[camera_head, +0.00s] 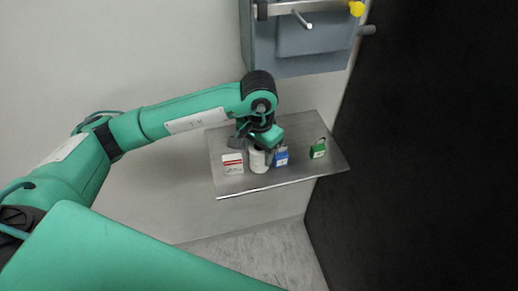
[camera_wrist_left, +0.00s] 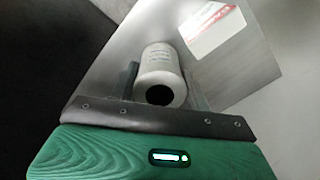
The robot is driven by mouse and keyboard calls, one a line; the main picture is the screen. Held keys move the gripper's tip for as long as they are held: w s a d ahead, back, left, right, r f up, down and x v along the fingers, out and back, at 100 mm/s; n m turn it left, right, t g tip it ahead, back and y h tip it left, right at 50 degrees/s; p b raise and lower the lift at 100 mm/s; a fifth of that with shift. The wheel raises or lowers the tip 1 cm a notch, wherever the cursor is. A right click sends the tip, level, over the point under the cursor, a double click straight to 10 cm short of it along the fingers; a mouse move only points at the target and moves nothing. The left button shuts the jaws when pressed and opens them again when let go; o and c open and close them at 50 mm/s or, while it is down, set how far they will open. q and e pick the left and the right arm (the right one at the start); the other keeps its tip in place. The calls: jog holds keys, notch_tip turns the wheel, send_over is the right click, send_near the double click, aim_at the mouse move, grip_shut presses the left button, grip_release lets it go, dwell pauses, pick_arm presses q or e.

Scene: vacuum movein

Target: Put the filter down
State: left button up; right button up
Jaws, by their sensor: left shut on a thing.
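The filter is a white cylinder (camera_head: 258,161) at the metal shelf, between a red-and-white box and a blue item. In the left wrist view the filter (camera_wrist_left: 162,75) shows its round end with a dark hole, between the fingers. My left gripper (camera_head: 260,150) is above the shelf and shut on the filter. The filter is on or just above the shelf; I cannot tell whether it touches. My right gripper is not in view.
The metal shelf (camera_head: 222,184) holds a red-and-white box (camera_head: 232,164), a blue item (camera_head: 281,157) and a green padlock (camera_head: 318,149). A grey-blue device (camera_head: 300,45) with a yellow knob (camera_head: 356,8) is behind. A dark panel (camera_head: 430,150) stands right of the shelf.

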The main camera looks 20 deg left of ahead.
pick_arm(q)
jog(key=shift+f, duration=0.15)
jog(key=o, duration=1.1)
jog(key=shift+o, duration=0.2)
